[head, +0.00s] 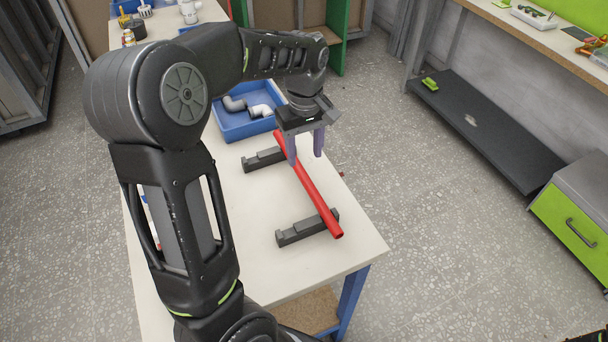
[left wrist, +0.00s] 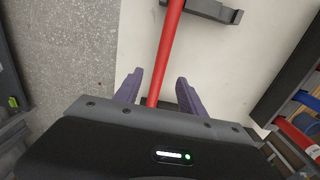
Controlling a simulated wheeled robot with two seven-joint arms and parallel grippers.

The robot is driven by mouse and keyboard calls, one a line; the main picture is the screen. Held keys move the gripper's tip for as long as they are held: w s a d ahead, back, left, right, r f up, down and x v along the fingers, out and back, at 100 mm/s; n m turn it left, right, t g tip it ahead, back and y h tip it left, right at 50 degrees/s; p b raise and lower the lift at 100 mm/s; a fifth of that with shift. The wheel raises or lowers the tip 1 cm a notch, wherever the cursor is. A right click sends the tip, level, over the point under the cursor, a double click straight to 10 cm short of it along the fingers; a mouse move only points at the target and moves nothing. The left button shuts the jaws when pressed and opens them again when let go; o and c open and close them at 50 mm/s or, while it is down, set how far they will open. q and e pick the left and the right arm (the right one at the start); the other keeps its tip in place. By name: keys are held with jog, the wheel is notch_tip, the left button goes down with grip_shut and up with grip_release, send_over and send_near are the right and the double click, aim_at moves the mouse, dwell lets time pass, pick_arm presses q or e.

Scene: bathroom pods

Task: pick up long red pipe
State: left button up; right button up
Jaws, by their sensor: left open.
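The long red pipe (head: 312,187) lies across two dark grey holders, one farther back (head: 263,159) and one nearer the table's front (head: 307,228). Its near end sticks out past the front holder. My left gripper (head: 305,154) points down over the back part of the pipe, with its purple fingers apart and empty. In the left wrist view the pipe (left wrist: 166,55) runs between the two open fingers (left wrist: 157,88), and a holder (left wrist: 213,10) shows at the top. I cannot tell whether the fingers touch the pipe. My right gripper is not in view.
The pale table (head: 250,260) has bare room left of the pipe. A blue tray (head: 238,125) with grey and white pipe elbows stands behind the holders. More parts stand at the table's far end. A green-drawered cabinet (head: 570,232) and a black low shelf (head: 490,135) are to the right.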

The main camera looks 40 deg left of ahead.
aim_at(304, 175)
pick_arm(q)
jog(key=shift+f, duration=1)
jog(key=shift+f+p, duration=0.75)
jog(key=shift+f, duration=1.9)
grip_shut()
